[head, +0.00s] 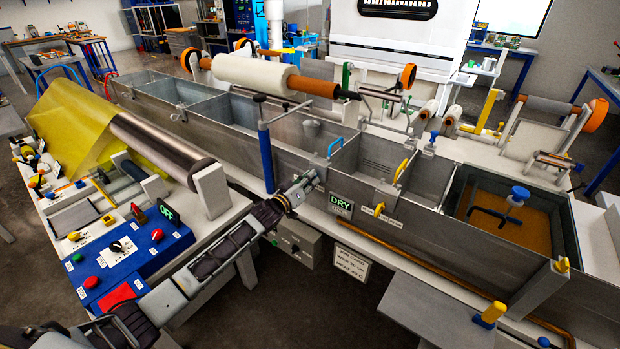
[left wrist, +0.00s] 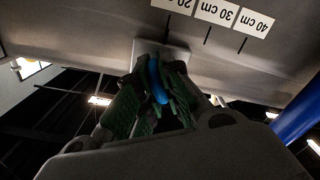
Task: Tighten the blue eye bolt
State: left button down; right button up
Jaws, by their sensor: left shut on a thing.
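The blue eye bolt (left wrist: 156,80) shows in the left wrist view as a curved blue piece at a pale plate on the tank wall. My left gripper (left wrist: 155,92) is shut on it, with the green-lined fingers on either side. In the head view my left gripper (head: 309,181) reaches the front wall of the long metal tank (head: 240,136), just left of the DRY sign. I cannot make out the bolt itself there. How far it is screwed in cannot be told. My right gripper is not in view.
A blue upright post (head: 266,158) stands left of my gripper. The DRY sign (head: 340,205) and a grey box (head: 295,241) are close by. A blue control panel (head: 130,262) lies below my left arm.

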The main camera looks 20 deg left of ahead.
pick_arm(q)
jog(key=shift+r+m, duration=0.1)
jog(key=shift+m, duration=0.8)
jog(key=shift+m+p, duration=0.4)
jog(key=shift+m, duration=1.1)
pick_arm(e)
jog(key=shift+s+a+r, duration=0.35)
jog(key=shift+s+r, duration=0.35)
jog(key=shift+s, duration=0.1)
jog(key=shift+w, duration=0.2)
pick_arm(q)
jog(key=c, duration=1.6)
grip_release()
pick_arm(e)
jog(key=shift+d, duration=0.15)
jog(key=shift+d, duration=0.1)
pick_arm(q)
jog(key=shift+s, duration=0.2)
